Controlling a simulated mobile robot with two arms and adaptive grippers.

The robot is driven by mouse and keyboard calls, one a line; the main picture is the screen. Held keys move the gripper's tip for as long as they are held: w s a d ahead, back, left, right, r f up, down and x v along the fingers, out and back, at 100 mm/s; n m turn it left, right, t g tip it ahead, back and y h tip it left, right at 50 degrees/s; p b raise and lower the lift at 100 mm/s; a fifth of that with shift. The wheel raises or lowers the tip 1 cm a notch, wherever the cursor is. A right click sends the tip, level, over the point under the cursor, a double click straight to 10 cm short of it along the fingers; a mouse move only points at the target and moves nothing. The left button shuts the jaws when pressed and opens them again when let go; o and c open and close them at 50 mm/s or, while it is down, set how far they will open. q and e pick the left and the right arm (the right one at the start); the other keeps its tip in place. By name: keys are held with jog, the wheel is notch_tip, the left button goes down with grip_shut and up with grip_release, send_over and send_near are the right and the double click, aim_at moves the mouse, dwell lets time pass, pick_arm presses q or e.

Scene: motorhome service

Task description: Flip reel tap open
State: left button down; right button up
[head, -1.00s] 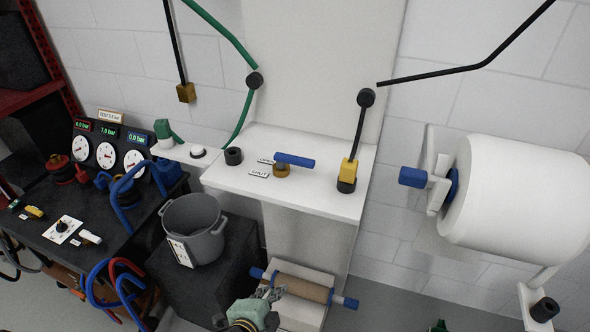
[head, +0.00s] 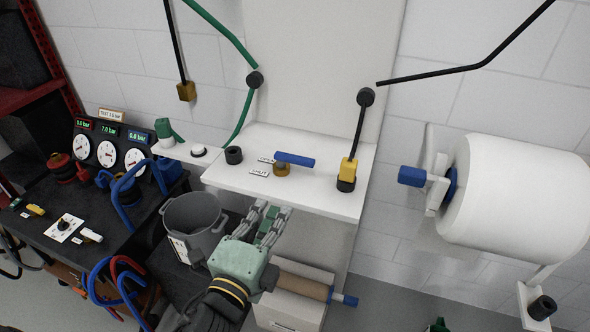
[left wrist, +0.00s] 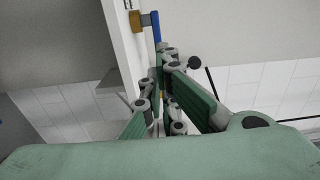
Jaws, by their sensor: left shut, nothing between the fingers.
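The reel tap has a blue lever (head: 296,160) on a brass body (head: 282,170), on top of the white shelf (head: 330,198). The lever lies level and points right, away from two small labels left of the body; the nearer reads SHUT (head: 259,172), and the farther is too small to read surely. My left gripper (head: 268,208) is shut and empty, just in front of and below the shelf's front edge, apart from the tap. In the left wrist view the lever (left wrist: 156,27) and brass body (left wrist: 137,21) show beyond the fingers (left wrist: 168,62).
A black-and-yellow hose end (head: 348,174) stands on the shelf's right, a black ring (head: 233,155) on its left. A grey bucket (head: 193,222) is left of my gripper. A brown roller (head: 302,284) is below, and a large white roll (head: 520,200) hangs at right.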

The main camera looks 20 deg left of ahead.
pick_arm(q)
jog(key=shift+w, duration=0.1)
jog(key=p, duration=0.4)
send_near(301, 163)
jog(key=w, duration=0.6)
jog(key=shift+a+r, duration=0.1)
jog(key=shift+w, duration=0.55)
pick_arm(e)
notch_tip(301, 163, up, 4)
jog(key=shift+r, duration=0.1)
jog(key=shift+d, duration=0.25)
pick_arm(q)
jog(key=shift+w+d, duration=0.15)
jog(key=shift+d, duration=0.1)
pick_arm(e)
jog(key=shift+w+d, duration=0.15)
jog(key=shift+d, duration=0.25)
